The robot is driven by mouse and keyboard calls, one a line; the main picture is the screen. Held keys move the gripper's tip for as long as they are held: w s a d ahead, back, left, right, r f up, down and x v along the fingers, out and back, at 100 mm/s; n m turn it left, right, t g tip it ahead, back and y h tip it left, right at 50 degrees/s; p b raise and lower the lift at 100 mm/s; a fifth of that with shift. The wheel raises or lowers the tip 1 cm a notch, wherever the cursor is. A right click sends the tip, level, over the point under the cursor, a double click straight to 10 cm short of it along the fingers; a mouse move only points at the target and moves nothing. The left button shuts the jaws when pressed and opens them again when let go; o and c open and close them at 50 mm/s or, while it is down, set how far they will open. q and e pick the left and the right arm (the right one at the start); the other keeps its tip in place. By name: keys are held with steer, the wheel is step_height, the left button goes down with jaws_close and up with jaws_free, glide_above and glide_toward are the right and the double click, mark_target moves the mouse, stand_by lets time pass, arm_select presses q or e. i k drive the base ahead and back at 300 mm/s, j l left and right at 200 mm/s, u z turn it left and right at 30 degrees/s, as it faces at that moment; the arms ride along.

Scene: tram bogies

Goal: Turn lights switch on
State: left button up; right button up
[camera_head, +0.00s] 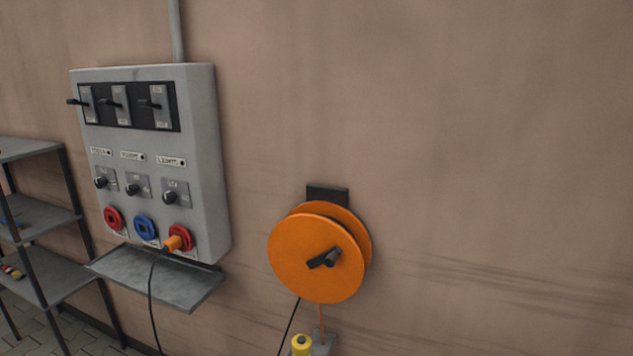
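A grey electrical box (205,160) is fixed to the wall at the left of the head view. The right one of its three small labels (169,161) seems to read "LIGHTS"; the lettering is small. Below this label is a switch with a dark knob (171,197), the right one of three in a row. Above the label, the right one of three black levers (152,104) sticks out to the left in a dark panel. I cannot tell from the picture which positions are on or off. Neither of my grippers shows.
An orange plug (172,243) with a black cable sits in the right red socket (183,231). A grey ledge (160,278) juts out below the box. An orange reel (300,262) hangs on the wall to the right. A shelf rack (45,220) stands at the left.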

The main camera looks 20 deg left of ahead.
mark_target(169, 198)
steer(key=u, duration=1.35)
